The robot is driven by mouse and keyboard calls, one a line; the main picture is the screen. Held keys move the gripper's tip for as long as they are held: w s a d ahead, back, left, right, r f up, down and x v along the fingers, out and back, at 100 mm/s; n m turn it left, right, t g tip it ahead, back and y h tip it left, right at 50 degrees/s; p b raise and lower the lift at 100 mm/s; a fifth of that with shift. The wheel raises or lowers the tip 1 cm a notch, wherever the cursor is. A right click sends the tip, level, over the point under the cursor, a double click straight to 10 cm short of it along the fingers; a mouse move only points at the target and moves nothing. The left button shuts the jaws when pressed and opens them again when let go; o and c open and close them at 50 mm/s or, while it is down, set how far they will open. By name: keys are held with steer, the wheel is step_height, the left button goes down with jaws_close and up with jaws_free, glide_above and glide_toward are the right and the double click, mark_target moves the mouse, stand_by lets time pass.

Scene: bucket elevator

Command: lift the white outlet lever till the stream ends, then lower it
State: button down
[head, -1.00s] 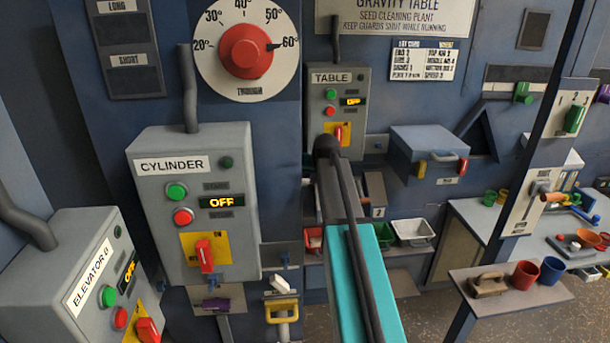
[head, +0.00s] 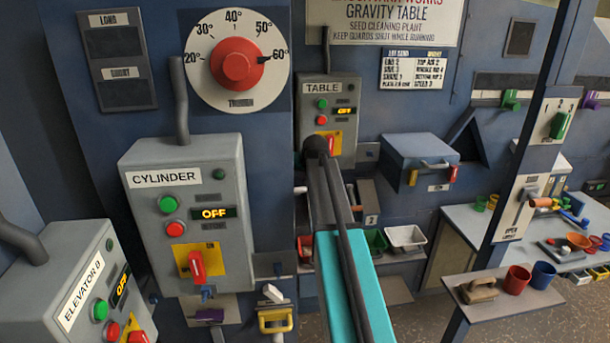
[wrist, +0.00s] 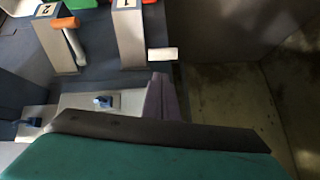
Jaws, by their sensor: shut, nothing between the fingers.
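In the wrist view, a white lever (wrist: 162,54) sticks out sideways from a grey box marked 1 (wrist: 128,35). Beside it, an orange-tipped lever (wrist: 66,24) is on a box marked 2 (wrist: 56,42). My gripper (wrist: 161,80) shows as narrow, purple-grey fingers, close together and empty. Their tips are just below the white lever in the picture; I cannot tell whether they touch it. In the head view, my arm hides the gripper and box 1. A box marked 2 (head: 371,205) shows just right of the arm. No stream can be made out.
The grey CYLINDER panel (head: 186,205) and ELEVATOR panel (head: 75,275) are on the left, both reading OFF. The TABLE panel (head: 323,108) is behind my arm. Green (head: 377,241) and white trays (head: 405,237) are to its right. A shelf with cups (head: 500,300) is at the lower right.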

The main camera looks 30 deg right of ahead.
mark_target(298, 191)
steer(key=shift+p+x, duration=1.5)
steer(key=shift+x, duration=2.6)
